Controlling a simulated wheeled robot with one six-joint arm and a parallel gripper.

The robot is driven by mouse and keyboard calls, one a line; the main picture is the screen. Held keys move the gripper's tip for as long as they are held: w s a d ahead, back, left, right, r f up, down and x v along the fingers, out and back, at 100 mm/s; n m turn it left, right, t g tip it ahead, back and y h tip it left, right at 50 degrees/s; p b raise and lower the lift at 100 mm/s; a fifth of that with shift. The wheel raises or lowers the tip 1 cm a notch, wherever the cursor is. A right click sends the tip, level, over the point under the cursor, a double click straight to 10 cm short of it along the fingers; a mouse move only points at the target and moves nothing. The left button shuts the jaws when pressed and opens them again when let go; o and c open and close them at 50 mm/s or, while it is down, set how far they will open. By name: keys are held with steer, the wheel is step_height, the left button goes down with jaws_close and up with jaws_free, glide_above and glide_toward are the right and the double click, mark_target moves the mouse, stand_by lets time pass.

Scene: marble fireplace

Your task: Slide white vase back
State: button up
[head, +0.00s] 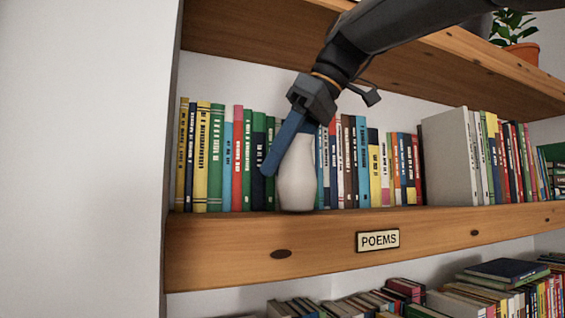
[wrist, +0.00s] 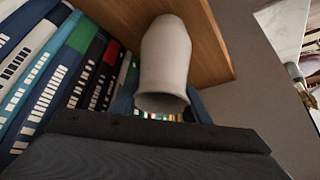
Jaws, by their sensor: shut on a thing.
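The white vase (head: 297,180) stands upright at the front edge of the shelf marked POEMS (head: 220,250), in front of the row of books. My gripper (head: 285,152) reaches down from the upper right and is shut on the vase's upper part. One blue finger runs down the vase's left side; the other is mostly hidden behind the vase. In the wrist view the vase (wrist: 165,55) shows with its open mouth toward the camera, and blue finger parts show on both sides of it.
Books (head: 218,160) stand behind and on both sides of the vase. A grey box-like volume (head: 447,160) sticks out farther right. The upper shelf board (head: 430,62) hangs above, with a potted plant (head: 522,50) on it. The white side wall (head: 85,160) is at left.

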steer(key=shift+w+a, duration=0.2)
steer(key=shift+w, duration=0.05)
steer(key=shift+w+a+f, duration=0.1)
steer(key=shift+w+a, duration=0.45)
